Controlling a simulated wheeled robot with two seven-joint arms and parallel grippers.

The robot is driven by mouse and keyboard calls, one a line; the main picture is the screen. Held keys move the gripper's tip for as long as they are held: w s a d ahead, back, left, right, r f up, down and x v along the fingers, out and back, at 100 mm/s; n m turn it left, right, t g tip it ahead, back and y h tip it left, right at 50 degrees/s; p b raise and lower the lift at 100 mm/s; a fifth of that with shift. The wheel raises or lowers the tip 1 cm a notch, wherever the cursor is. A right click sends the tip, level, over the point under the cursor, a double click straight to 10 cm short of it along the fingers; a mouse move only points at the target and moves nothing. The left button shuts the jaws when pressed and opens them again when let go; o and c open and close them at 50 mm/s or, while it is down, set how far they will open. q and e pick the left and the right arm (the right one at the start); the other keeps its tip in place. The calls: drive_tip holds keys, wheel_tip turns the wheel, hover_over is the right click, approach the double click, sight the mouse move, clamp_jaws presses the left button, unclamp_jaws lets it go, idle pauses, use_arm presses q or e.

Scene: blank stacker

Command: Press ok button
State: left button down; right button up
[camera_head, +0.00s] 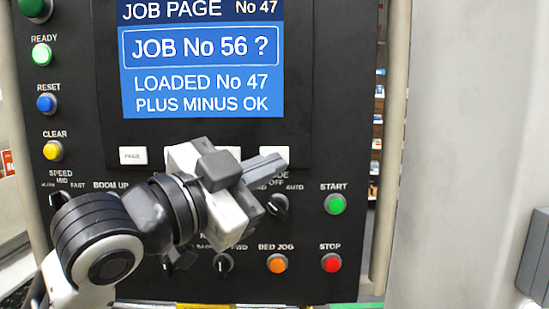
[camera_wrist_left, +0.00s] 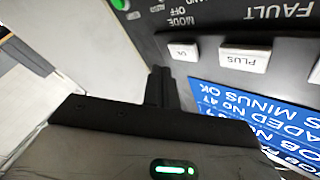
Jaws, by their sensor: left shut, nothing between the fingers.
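The white ok button (camera_head: 276,151) is at the right end of the row below the screen, partly behind my left gripper in the head view. In the left wrist view the button (camera_wrist_left: 183,52) reads "OK" upside down, beside the PLUS button (camera_wrist_left: 243,60). My left gripper (camera_head: 277,163) is shut and empty, its fingertips in front of the button's lower part. In the left wrist view the fingertips (camera_wrist_left: 161,72) are close to the button's edge; I cannot tell whether they touch. The screen (camera_head: 200,75) reads "JOB No 56 ?" and "LOADED No 47". My right gripper is not in view.
The MODE knob (camera_head: 277,206) sits just below the gripper. The green START (camera_head: 335,204), red STOP (camera_head: 331,262) and orange BED JOG (camera_head: 277,263) buttons are lower right. The PAGE button (camera_head: 132,156) is at left. A pale machine wall (camera_head: 465,130) stands right.

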use_arm(q)
drive_tip(key=shift+w, duration=0.65)
idle(0.6)
drive_tip(key=shift+w, duration=0.2)
idle(0.9)
drive_tip(key=shift+w+p, duration=0.25)
drive_tip(key=shift+p, duration=0.05)
drive_tip(key=shift+w, duration=0.35)
idle(0.5)
drive_tip(key=shift+s, duration=0.1)
idle(0.3)
drive_tip(key=shift+s+p, duration=0.35)
drive_tip(key=shift+s, duration=0.35)
